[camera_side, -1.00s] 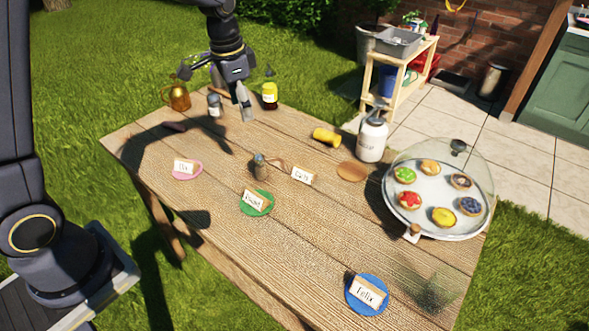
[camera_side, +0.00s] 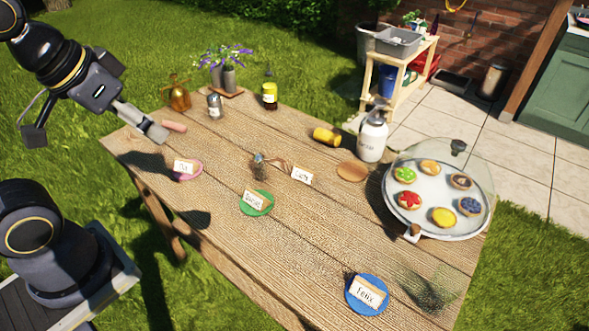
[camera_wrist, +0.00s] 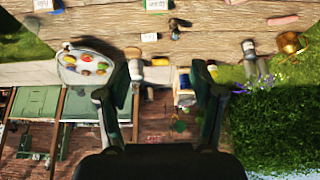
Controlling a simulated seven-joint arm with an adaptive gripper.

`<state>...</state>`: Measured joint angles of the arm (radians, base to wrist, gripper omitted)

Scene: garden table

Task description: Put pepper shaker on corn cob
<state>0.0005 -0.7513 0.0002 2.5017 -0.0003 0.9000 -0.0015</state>
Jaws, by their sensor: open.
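My gripper (camera_side: 152,132) is open and empty, raised over the left end of the table; its spread fingers also show in the wrist view (camera_wrist: 160,92). A grey shaker with a metal top (camera_side: 215,106) stands at the back left; it also shows in the wrist view (camera_wrist: 249,50). A second small shaker-like item (camera_side: 258,158) is near the middle; it also shows in the wrist view (camera_wrist: 175,30). I cannot tell which is pepper. A yellow, roughly cylindrical thing (camera_side: 326,136) lies on its side; I cannot tell whether it is the corn cob.
A pinkish sausage-shaped thing (camera_side: 174,126) lies near my gripper. A white jar (camera_side: 373,136) and domed pastry tray (camera_side: 423,221) stand right. The front middle has free room.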

